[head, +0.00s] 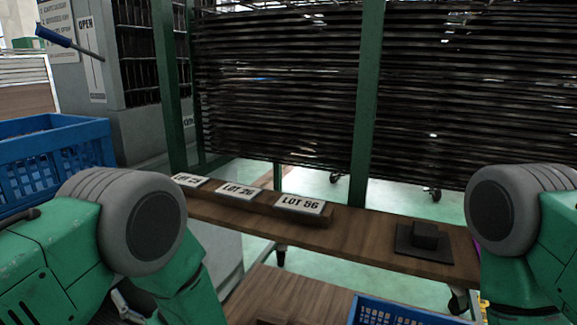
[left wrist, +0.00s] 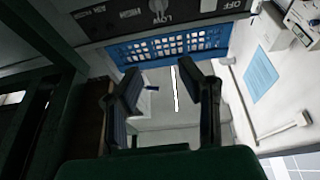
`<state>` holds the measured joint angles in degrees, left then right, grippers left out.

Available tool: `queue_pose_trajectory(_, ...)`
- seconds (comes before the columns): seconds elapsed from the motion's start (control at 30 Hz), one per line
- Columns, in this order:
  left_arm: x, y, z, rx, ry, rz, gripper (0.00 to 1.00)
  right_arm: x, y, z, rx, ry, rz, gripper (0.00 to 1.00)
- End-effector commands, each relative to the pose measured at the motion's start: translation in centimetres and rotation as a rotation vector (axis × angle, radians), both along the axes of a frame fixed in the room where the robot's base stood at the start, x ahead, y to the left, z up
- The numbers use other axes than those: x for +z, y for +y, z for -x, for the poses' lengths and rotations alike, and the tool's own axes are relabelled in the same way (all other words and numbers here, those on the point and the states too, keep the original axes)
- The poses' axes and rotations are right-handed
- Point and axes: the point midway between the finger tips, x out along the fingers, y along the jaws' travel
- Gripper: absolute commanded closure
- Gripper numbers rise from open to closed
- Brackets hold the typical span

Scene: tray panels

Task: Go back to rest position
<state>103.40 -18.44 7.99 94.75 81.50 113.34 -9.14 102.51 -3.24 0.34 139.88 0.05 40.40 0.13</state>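My left gripper (left wrist: 165,80) is open in the left wrist view. My right arm shows at the right edge of the head view, bent downward. My right gripper is out of the picture.
A wooden shelf (head: 345,238) with LOT signs (head: 300,204) and a dark block (head: 425,236) crosses ahead, before stacked black trays (head: 275,85). Blue crates stand at left (head: 60,155) and bottom (head: 395,313). A blue crate (left wrist: 170,46) shows beyond my left fingers.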

Motion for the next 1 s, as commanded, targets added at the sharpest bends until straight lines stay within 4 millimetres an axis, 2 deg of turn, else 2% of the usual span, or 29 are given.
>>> queue_pose_trajectory(0.17,-0.9,0.9,-0.9,-0.112,0.087,0.055,0.67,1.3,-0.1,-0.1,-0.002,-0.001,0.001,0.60)
queue_pose_trajectory(0.37,-3.4,2.2,-1.4,-0.267,0.246,0.157,0.67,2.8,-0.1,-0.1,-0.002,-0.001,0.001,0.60)
queue_pose_trajectory(0.47,-5.3,2.6,-1.0,-0.361,0.367,0.233,0.67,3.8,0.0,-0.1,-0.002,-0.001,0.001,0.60)
queue_pose_trajectory(0.57,-7.6,2.5,0.5,-0.462,0.525,0.329,0.67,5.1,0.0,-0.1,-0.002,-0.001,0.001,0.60)
queue_pose_trajectory(0.67,-10.4,2.0,4.1,-0.572,0.753,0.466,0.67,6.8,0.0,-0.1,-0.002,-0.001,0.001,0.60)
queue_pose_trajectory(0.77,-13.0,0.9,10.8,-0.676,1.044,0.648,0.67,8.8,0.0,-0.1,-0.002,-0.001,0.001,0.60)
queue_pose_trajectory(0.8,-13.5,0.3,13.7,-0.707,1.150,0.710,0.67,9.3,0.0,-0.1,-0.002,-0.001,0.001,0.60)
queue_pose_trajectory(0.9,-13.8,-0.7,20.2,-0.757,1.368,0.843,0.67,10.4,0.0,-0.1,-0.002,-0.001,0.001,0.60)
queue_pose_trajectory(1.0,-13.3,-1.4,25.1,-0.785,1.526,0.935,0.67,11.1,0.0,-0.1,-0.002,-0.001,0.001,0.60)
